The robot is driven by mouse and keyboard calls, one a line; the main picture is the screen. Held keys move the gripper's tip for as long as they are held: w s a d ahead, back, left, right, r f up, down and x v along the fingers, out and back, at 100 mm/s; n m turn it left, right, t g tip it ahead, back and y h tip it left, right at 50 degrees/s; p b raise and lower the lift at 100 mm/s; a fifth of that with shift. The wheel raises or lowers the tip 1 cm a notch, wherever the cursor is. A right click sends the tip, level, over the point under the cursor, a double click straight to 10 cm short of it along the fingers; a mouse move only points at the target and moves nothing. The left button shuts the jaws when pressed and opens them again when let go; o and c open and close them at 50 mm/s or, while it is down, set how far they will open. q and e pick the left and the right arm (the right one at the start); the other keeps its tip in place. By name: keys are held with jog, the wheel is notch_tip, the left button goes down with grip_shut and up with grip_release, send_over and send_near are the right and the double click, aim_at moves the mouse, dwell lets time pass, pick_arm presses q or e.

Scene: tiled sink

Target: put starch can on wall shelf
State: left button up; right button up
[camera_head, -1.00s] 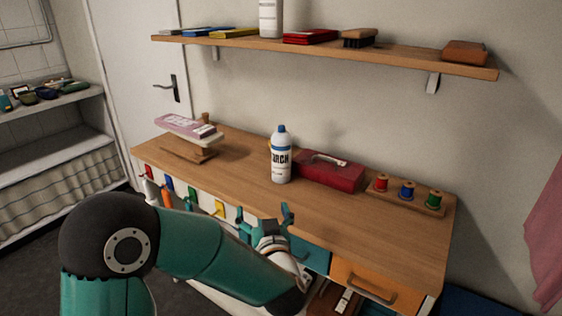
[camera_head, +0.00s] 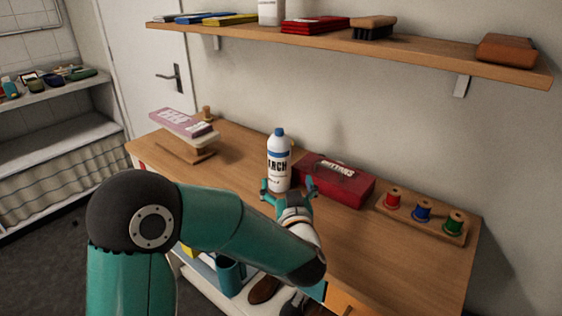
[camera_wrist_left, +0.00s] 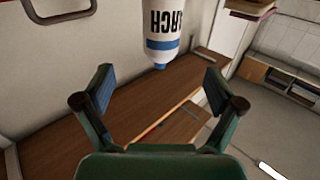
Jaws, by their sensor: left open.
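The starch can (camera_head: 279,165), a white bottle with a blue cap and black lettering, stands upright on the wooden worktop (camera_head: 345,240). My left gripper (camera_head: 287,188) is open just in front of the can, near its lower part. In the left wrist view the can (camera_wrist_left: 164,30) appears upside down, beyond and between the open fingers (camera_wrist_left: 158,90), with nothing held. The wall shelf (camera_head: 420,57) runs along the wall above the worktop. My right gripper is not in view.
A red box (camera_head: 340,183) stands close to the can's right, with a thread spool rack (camera_head: 425,220) further right. A pink box (camera_head: 183,122) lies at the left. The shelf holds a white container (camera_head: 271,12), red books (camera_head: 315,26), a brush (camera_head: 374,27) and a brown block (camera_head: 513,50).

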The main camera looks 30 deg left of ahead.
aim_at(281, 159)
pick_arm(q)
jog(key=p+x, duration=0.1)
jog(key=x, duration=0.7)
jog(key=shift+w+a, duration=0.2)
jog(key=shift+a, duration=0.15)
jog(key=shift+f+p+x, duration=0.2)
jog(key=shift+p+x, duration=0.6)
jog(key=shift+x, duration=1.8)
jog(key=c, duration=1.6)
jog(key=shift+r, duration=0.1)
jog(key=shift+c, duration=0.3)
